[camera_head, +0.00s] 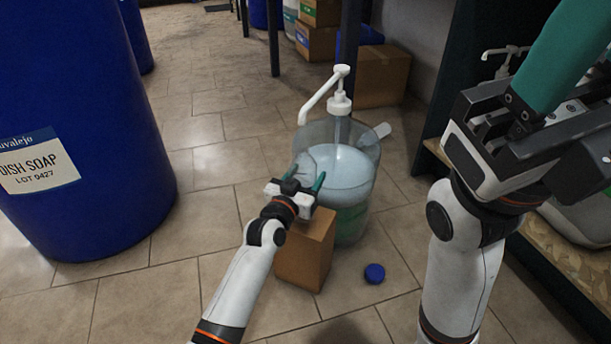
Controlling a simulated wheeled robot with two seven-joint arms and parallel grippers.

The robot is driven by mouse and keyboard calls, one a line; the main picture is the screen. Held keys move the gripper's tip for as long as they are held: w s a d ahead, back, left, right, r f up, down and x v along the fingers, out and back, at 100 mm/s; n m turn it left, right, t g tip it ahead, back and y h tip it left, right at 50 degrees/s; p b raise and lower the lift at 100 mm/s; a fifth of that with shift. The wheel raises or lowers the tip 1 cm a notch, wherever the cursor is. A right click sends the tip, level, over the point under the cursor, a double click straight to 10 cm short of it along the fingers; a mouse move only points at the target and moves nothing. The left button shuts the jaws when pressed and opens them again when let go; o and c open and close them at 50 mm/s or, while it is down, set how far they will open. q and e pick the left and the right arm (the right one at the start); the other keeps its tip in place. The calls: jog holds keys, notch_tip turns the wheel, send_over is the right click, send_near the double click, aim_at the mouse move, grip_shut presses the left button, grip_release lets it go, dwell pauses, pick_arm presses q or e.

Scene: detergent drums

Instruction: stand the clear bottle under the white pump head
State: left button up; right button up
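The white pump head (340,104) stands on a clear drum (352,165) of pale blue liquid. Its spout slants down to the left. The clear bottle (304,160) is below the spout, in front of the drum and above a cardboard box (306,262). My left gripper (304,180) has its green fingers on either side of the bottle, which seems to fill the gap. I cannot tell whether they press on it. The bottle's base is hidden, so I cannot tell if it rests on the box. My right gripper (562,50) is close to the camera at the upper right, partly out of frame.
A big blue drum (75,110) labelled dish soap stands at the left. A blue cap (374,273) lies on the floor right of the box. A shelf (560,245) with another pump container is at the right. Tiled floor between the drums is clear.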

dwell(0.3)
pick_arm(q)
jog(key=shift+f, duration=0.2)
jog(key=shift+f+b, duration=0.25)
jog(key=shift+b, duration=0.1)
dwell(0.3)
jog(key=shift+p, duration=0.3)
jog(key=o, duration=0.7)
